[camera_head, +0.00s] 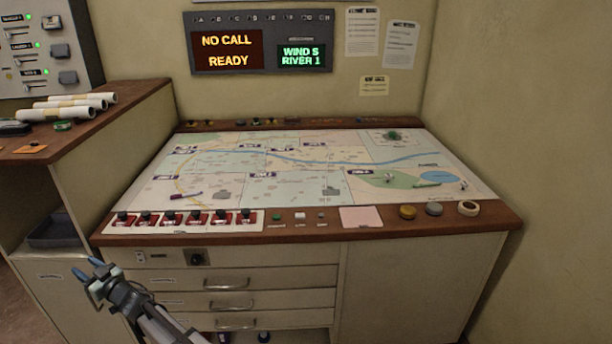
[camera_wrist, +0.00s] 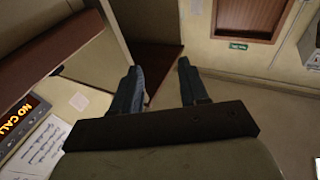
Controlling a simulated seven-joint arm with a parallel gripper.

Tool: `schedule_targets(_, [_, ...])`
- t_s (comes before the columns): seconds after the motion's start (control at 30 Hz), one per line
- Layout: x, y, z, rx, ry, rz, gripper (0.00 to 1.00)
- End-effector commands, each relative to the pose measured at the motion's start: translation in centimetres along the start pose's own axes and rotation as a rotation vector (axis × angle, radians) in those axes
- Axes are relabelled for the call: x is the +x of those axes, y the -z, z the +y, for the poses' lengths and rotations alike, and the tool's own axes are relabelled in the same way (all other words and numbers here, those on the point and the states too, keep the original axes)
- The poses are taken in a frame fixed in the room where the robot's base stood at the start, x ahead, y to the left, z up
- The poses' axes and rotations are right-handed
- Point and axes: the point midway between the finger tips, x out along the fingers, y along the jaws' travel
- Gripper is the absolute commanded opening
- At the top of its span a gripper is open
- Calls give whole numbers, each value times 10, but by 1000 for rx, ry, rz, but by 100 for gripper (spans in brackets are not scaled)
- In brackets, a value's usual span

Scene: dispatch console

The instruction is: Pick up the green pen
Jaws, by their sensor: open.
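A thin green pen-like object (camera_head: 427,184) lies on the map at its right side, near the blue lake patch. It is small and partly blends with the green map area. My gripper (camera_head: 87,268) is at the lower left, in front of the console's drawers and far from that object. In the wrist view my gripper (camera_wrist: 157,70) has its two fingers apart with nothing between them. No pen shows in the wrist view.
The map table (camera_head: 300,232) has a row of red-based switches (camera_head: 170,220) along its front left. A dark purple pen (camera_head: 187,195) lies on the map's left. A pink pad (camera_head: 361,217) and several round items, including a tape roll (camera_head: 468,208), line the front edge. A side desk (camera_head: 110,108) stands left.

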Motion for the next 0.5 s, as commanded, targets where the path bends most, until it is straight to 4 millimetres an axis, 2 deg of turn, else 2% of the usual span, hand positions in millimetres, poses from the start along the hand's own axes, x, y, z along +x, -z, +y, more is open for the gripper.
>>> schedule_targets(0.03, [12, 13, -8, -4, 21, 26, 44])
schedule_targets(0.13, [26, 36, -17, -8, 49, 66, 44])
schedule_targets(0.27, [41, 63, -13, -15, 57, 101, 44])
schedule_targets(0.37, [50, 83, 8, -19, 36, 114, 44])
schedule_targets(0.5, [52, 103, 60, -20, -39, 103, 44])
